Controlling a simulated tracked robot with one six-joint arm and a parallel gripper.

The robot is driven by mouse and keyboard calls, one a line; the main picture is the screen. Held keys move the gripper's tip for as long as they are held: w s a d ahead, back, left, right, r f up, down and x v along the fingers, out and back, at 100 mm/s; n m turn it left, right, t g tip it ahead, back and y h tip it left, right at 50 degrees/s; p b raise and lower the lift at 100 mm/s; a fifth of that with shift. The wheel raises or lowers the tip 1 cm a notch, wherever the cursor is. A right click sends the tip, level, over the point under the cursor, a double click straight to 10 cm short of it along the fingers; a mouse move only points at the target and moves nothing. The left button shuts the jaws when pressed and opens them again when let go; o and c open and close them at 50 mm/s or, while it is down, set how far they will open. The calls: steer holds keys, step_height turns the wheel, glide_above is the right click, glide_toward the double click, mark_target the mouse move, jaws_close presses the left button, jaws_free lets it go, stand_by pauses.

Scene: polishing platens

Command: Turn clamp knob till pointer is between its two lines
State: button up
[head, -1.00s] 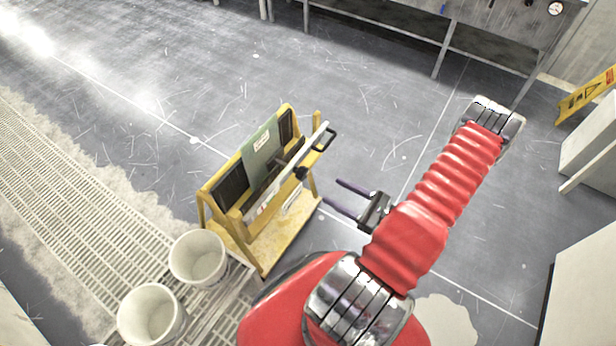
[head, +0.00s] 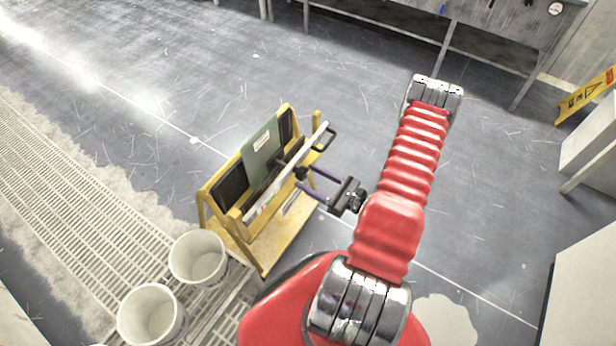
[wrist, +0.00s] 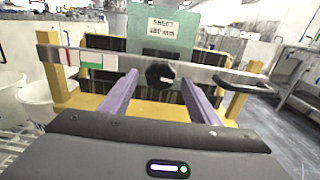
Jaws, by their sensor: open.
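The black clamp knob (wrist: 160,74) sits at the middle of a metal bar (wrist: 205,73) across the yellow stand. In the head view the knob (head: 301,173) is near the bar's middle. My gripper (wrist: 161,85) is open, with one purple finger on each side of the knob in the wrist view; I cannot tell whether they touch it. In the head view my gripper (head: 308,182) reaches the bar from the right. A white and green scale (wrist: 98,61) with a red mark lies on the bar's left part. I cannot make out the pointer clearly.
The yellow stand (head: 262,248) holds a green sheet (head: 262,150) labelled "SHEET" and dark pads. A black handle (wrist: 240,82) is at the bar's right end. Two white buckets (head: 198,256) stand left of my base. The floor behind the stand is clear.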

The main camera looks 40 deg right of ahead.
steer(key=shift+w+a, duration=0.2)
steer(key=shift+w, duration=0.4)
steer(key=c, duration=1.1)
